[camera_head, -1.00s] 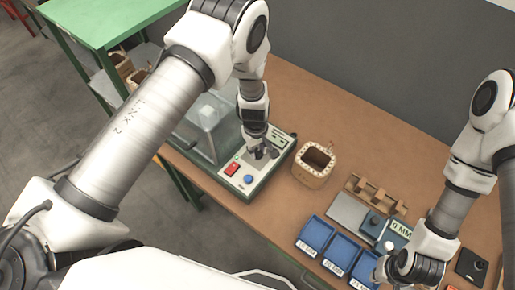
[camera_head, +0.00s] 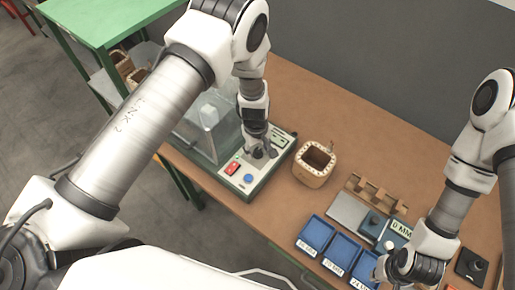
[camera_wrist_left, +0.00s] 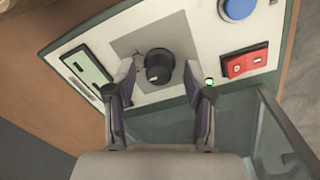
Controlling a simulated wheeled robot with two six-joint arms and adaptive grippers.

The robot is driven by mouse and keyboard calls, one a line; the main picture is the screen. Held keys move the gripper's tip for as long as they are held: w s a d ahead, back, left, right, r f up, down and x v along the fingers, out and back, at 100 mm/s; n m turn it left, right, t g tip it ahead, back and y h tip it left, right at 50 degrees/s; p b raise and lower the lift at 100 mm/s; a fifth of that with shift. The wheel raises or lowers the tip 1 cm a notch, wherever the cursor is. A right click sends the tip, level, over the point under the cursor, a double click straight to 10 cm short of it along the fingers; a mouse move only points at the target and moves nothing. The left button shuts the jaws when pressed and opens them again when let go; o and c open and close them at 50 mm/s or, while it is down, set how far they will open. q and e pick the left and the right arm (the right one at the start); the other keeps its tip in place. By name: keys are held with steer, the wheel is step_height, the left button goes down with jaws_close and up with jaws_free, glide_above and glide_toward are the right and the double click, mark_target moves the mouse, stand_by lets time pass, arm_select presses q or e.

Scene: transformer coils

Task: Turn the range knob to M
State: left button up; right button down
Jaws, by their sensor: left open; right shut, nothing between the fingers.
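The black range knob (camera_wrist_left: 159,66) sits on a grey square of the tester's light panel (camera_wrist_left: 205,25). My left gripper (camera_wrist_left: 160,78) is open, with one finger on each side of the knob; I cannot tell whether either finger touches it. In the head view the left gripper (camera_head: 262,152) is over the panel and hides most of the knob. The setting the knob points to and the letters around it are not readable. My right gripper (camera_head: 384,272) is shut and empty at the lower right, far from the tester.
The panel has a red rocker switch (camera_wrist_left: 245,62), a blue button (camera_wrist_left: 238,8) and a display window (camera_wrist_left: 86,70). A clear box (camera_wrist_left: 262,125) stands beside it. A coil (camera_head: 315,164) stands on the table to the right; blue bins (camera_head: 316,234) are at the front edge.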

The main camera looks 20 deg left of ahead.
mark_target(256, 151)
arm_select(q)
step_height(256, 151, up, 12)
steer(key=shift+a+f, duration=0.15)
steer(key=shift+s, duration=0.1)
stand_by(0.4)
